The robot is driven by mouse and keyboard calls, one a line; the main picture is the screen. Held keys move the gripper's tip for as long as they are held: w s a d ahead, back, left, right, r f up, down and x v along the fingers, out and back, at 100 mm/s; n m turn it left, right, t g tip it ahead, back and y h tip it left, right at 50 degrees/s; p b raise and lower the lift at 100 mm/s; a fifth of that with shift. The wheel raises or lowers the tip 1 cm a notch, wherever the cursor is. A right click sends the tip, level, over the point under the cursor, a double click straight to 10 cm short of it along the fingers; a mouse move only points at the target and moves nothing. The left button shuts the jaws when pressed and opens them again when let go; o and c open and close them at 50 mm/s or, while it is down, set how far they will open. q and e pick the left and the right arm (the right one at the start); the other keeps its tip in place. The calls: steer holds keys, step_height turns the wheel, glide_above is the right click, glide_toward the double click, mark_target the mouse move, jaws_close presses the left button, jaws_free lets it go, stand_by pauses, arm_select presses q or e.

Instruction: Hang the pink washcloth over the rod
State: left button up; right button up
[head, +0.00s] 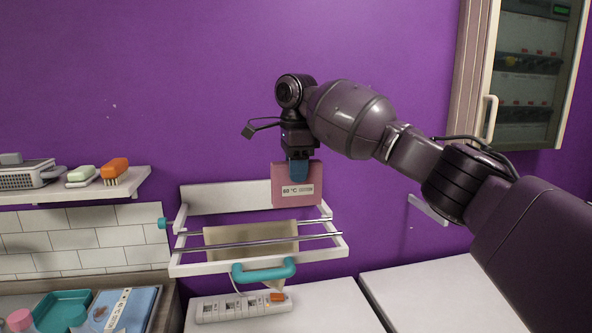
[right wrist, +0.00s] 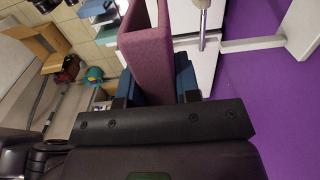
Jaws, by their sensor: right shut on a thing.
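The pink washcloth (head: 290,194), with a white "60 °C" label, hangs upright from my right gripper (head: 299,170), which is shut on its top edge. In the right wrist view the folded washcloth (right wrist: 147,52) sits between the blue fingers. The wall rack has two metal rods: the front rod (head: 318,238) and the back one (head: 312,223). A beige cloth (head: 222,237) lies across the rack's rods. In the head view the washcloth is above the rods, toward the right end, in front of the rack's white back board. My left gripper is not in view.
The white rack frame (head: 210,268) has a teal handle-shaped thing (head: 263,271) at its front. Below is a power strip (head: 215,309) on a white surface. A shelf with an orange brush (head: 115,168) is at left. A glass-door cabinet (head: 530,75) is at upper right.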

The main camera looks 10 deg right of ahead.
mark_target(296, 199)
steer(key=shift+w+f+b, duration=0.1)
steer(key=shift+f+b, duration=0.3)
steer(key=shift+f, duration=3.15)
steer(key=shift+p, duration=0.45)
steer(key=shift+f, duration=4.8)
